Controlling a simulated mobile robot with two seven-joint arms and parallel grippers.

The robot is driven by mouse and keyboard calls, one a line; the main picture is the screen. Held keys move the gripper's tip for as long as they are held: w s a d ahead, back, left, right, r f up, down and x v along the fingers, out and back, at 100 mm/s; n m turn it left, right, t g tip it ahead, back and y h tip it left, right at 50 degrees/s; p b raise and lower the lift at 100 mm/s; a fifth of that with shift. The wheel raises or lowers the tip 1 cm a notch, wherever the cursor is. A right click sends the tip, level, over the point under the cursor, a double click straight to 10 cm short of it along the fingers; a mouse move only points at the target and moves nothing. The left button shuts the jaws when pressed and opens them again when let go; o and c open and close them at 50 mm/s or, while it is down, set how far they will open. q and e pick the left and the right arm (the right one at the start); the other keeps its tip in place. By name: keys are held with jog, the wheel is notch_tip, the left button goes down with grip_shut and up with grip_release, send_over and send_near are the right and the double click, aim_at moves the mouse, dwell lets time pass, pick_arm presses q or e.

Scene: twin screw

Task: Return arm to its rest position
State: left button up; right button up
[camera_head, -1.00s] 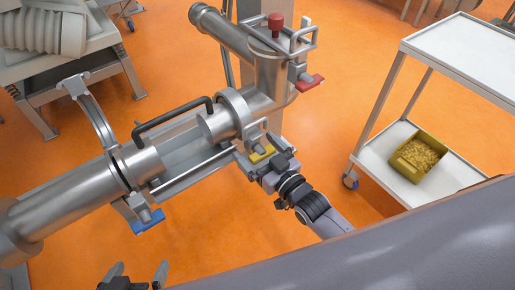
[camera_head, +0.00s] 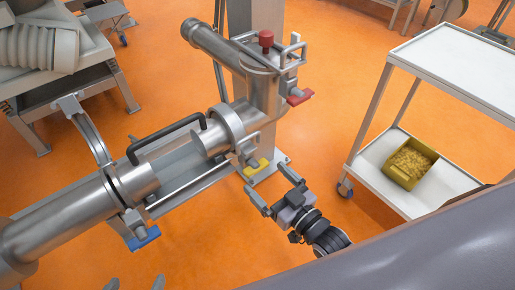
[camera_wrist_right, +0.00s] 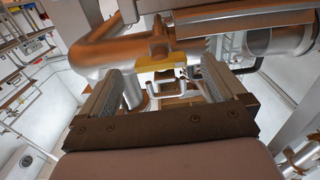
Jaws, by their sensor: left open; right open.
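My right gripper (camera_head: 271,188) is open and empty in the head view, a little in front of and below the yellow handle (camera_head: 257,167) of the steel machine. A gap shows between its fingers and that handle. In the right wrist view both fingers (camera_wrist_right: 163,72) are spread, with the yellow part (camera_wrist_right: 160,75) beyond them and nothing held between them. My left gripper (camera_head: 136,284) shows only its two spread fingertips at the bottom edge of the head view. The rest of the left arm is out of the picture.
The steel pipe machine (camera_head: 85,225) fills the left and middle, with a blue handle (camera_head: 144,238), red handle (camera_head: 299,97) and red knob (camera_head: 266,38). A white cart (camera_head: 455,60) at the right carries a yellow bin (camera_head: 411,163). Orange floor lies between machine and cart.

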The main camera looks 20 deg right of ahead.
jog(key=s+d+f+m+g+h, duration=0.25)
jog(key=s+f+g, duration=0.4)
jog(key=s, duration=0.45)
notch_tip(320, 180, up, 11)
jog(key=s+d+h+p, duration=0.1)
jog(key=d+p, duration=0.1)
jog(key=p, duration=1.1)
jog(key=shift+s+f+n+p, duration=0.2)
jog(key=shift+s+n+p, duration=0.15)
jog(key=shift+s+p, duration=0.05)
jog(key=shift+d+h, duration=0.15)
jog(key=shift+h, duration=0.1)
jog(key=shift+c, duration=0.3)
